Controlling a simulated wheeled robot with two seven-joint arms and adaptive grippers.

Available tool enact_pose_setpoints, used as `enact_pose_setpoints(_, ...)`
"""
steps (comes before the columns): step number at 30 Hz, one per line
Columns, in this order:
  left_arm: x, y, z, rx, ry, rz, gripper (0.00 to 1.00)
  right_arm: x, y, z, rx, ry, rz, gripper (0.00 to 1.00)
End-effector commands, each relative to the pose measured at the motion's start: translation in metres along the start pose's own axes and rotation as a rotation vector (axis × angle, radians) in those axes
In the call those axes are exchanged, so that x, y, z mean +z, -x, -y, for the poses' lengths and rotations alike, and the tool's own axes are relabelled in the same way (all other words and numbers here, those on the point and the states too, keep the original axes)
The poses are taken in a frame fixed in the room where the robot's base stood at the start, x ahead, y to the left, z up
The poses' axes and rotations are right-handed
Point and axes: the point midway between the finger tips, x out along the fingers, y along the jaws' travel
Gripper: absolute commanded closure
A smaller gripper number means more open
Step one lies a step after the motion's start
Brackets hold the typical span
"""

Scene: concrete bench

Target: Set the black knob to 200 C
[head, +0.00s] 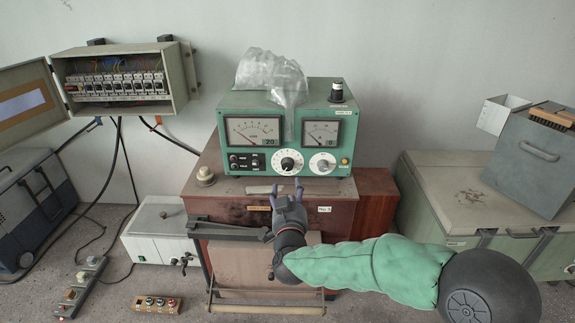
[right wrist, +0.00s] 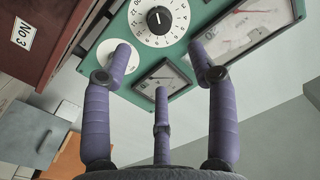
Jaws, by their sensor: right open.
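The black knob (head: 287,163) sits on a round white dial on the front of a green instrument box (head: 310,103). It also shows near the top of the right wrist view (right wrist: 158,18), with a small pale mark on it. My right gripper (head: 287,187) is just in front of and below the dial, fingers pointing at the panel. In the right wrist view its purple fingers (right wrist: 160,58) are spread and empty, short of the knob and not touching it. My left gripper is not in view.
A white knob (head: 322,164) is right of the black one, and a small yellow button (head: 345,161) lies beyond it. Two meters (head: 253,131) are above. A clear plastic bag (head: 273,75) hangs over the box top. A cream button (head: 205,176) stands on the brown cabinet.

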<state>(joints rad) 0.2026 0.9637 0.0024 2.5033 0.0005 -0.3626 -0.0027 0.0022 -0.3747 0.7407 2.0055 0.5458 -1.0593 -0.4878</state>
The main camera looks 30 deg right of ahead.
Motion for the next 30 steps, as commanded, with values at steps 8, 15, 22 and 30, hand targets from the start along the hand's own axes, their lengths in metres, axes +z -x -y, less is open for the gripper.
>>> enact_pose_setpoints(8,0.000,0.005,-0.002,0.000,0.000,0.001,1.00,0.001,-0.043,0.000,0.002,0.001,0.003,0.41)
enact_pose_setpoints(15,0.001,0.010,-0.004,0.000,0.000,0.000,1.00,0.001,-0.081,0.000,0.000,0.001,0.002,0.41)
enact_pose_setpoints(22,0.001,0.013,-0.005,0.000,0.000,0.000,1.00,0.001,-0.100,0.000,0.000,0.000,0.002,0.41)
enact_pose_setpoints(30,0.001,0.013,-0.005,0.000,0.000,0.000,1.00,0.001,-0.103,0.000,-0.001,0.000,0.002,0.41)
